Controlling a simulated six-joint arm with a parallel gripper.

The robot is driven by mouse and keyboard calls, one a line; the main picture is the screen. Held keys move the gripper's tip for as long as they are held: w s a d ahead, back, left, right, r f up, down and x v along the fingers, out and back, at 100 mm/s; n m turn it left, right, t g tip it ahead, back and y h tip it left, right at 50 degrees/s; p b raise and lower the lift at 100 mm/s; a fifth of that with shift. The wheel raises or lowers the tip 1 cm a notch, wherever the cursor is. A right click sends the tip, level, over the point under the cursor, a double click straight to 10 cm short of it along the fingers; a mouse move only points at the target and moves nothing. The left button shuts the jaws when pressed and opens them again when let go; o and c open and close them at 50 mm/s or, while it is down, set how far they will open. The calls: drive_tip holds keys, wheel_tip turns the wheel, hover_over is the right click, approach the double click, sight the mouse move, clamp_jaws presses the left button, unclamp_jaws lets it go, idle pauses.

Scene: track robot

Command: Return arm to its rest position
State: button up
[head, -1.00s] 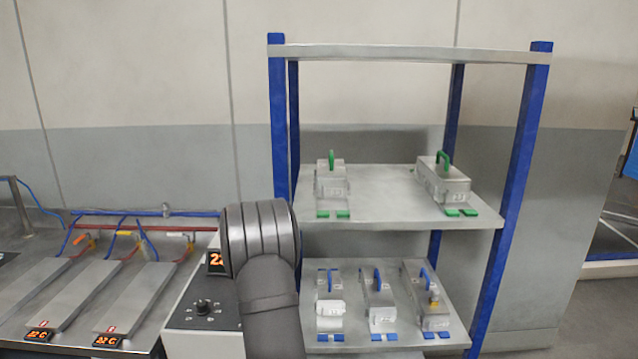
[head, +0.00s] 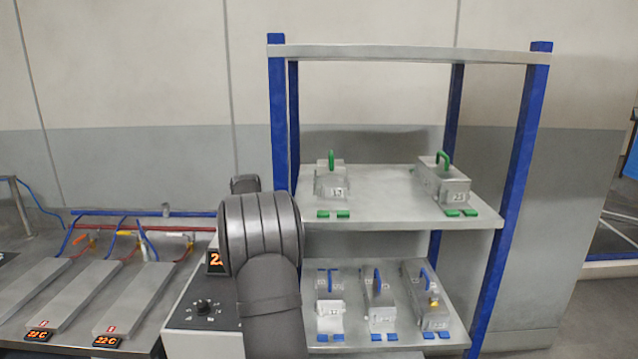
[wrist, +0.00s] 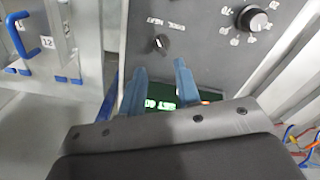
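My gripper (wrist: 160,78) shows in the wrist view as two blue-grey fingers held apart, with nothing between them. Behind the fingers is the grey control panel (wrist: 200,50) with a knob, a small switch and a green-lit display partly covered by the fingers. The gripper appears apart from the panel, but the exact gap cannot be told. In the head view my dark arm stands in front of the rack's left side and hides the gripper.
A blue-posted rack (head: 518,150) holds two green-handled metal boxes (head: 442,184) above and several blue-handled ones (head: 380,300) below. A control box (head: 195,318) stands left of my arm. Flat metal plates with pipes (head: 135,298) lie further left.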

wheel_tip(320, 180, up, 9)
wheel_tip(320, 180, down, 18)
drive_tip(key=shift+f, duration=0.1)
drive_tip(key=m, duration=0.2)
drive_tip(key=shift+a+m, duration=0.1)
drive_tip(key=shift+m, duration=0.2)
drive_tip(key=shift+r+m, duration=0.3)
drive_tip(key=shift+r, duration=0.1)
wheel_tip(320, 180, up, 16)
drive_tip(key=r, duration=0.1)
drive_tip(key=shift+s+d+f+t+y, duration=0.1)
drive_tip(key=shift+s+d+f+t, duration=0.05)
drive_tip(key=shift+s+t, duration=0.5)
drive_tip(key=shift+s+d+f+t+y, duration=0.15)
drive_tip(key=shift+s+t, duration=0.25)
drive_tip(key=shift+s, duration=0.5)
drive_tip(key=shift+s+d+f+t+y, duration=0.1)
drive_tip(key=shift+s+d+t, duration=0.05)
drive_tip(key=shift+s+t, duration=0.5)
drive_tip(key=shift+s, duration=0.15)
